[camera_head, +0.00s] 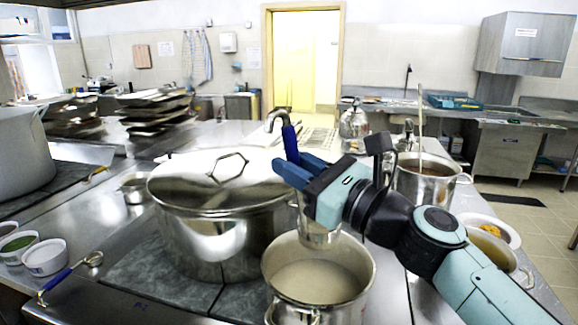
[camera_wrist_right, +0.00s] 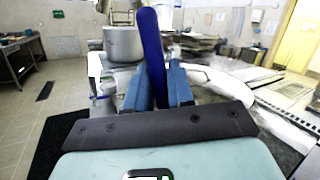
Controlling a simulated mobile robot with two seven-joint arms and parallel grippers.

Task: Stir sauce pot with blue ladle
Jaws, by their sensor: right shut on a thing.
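My right gripper (camera_head: 287,170) is shut on the blue handle of a ladle (camera_head: 290,142), whose metal hook points up. The blue handle (camera_wrist_right: 152,50) stands between the fingers (camera_wrist_right: 160,88) in the right wrist view. A metal cup shape (camera_head: 318,232) shows below the gripper, above the front pot; it may be the ladle's bowl, but the gripper hides the join. The open steel pot (camera_head: 270,262) in front holds pale creamy liquid (camera_head: 316,282). Another open pot (camera_head: 428,190) behind my arm holds brown-red liquid and a tall handle. My left gripper is not in view.
A large lidded stockpot (camera_head: 215,235) stands just left of the pale pot. A small blue-handled utensil (camera_head: 62,280) lies front left beside white bowls (camera_head: 45,257). A pot with yellowish content (camera_head: 492,245) and a white bowl (camera_head: 487,221) sit at right, near my arm.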

